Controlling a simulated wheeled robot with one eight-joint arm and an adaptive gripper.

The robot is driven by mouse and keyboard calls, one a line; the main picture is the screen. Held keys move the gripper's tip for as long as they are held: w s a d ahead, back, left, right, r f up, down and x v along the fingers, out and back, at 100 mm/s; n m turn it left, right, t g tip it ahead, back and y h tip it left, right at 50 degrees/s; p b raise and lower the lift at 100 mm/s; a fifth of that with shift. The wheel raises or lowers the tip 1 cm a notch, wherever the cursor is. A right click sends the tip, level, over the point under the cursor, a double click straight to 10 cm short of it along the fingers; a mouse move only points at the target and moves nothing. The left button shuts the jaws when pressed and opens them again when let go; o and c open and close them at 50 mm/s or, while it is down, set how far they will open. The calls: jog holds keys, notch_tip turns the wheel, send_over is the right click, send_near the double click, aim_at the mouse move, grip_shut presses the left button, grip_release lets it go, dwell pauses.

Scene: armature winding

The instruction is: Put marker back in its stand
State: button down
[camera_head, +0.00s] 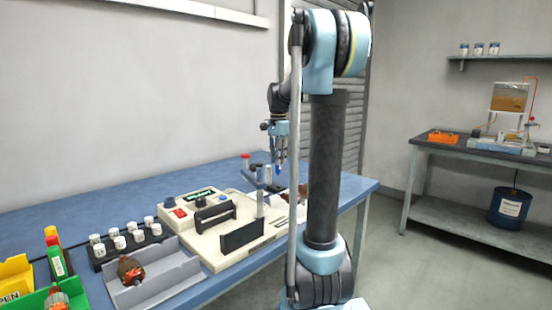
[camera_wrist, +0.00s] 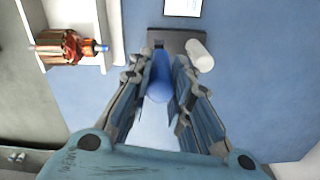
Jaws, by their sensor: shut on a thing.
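My gripper (camera_wrist: 158,88) is shut on a blue marker (camera_wrist: 160,72), which stands between the two fingers in the wrist view. In the head view my gripper (camera_head: 279,160) is above the far right part of the blue table, and the marker there is small and partly hidden. A dark grey square block (camera_wrist: 178,36), which looks like the stand, lies just beyond the marker in the wrist view. The marker overlaps its near edge, and I cannot tell whether they touch. A white cylinder (camera_wrist: 200,56) is at the block's right side.
A copper armature (camera_wrist: 62,47) lies at the upper left of the wrist view. In the head view a winding machine (camera_head: 205,222) stands left of my arm. A red-topped item (camera_head: 245,160) is behind it. A grey tray (camera_head: 140,284) and white-capped jars (camera_head: 115,241) are at left.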

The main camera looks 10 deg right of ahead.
aim_at(278, 172)
jog(key=shift+d, duration=0.1)
dwell(0.3)
jog(key=shift+f, duration=2.4)
jog(key=shift+f, duration=0.95)
jog(key=c, duration=1.4)
grip_release()
notch_tip(278, 172, up, 12)
jog(key=shift+f, duration=0.1)
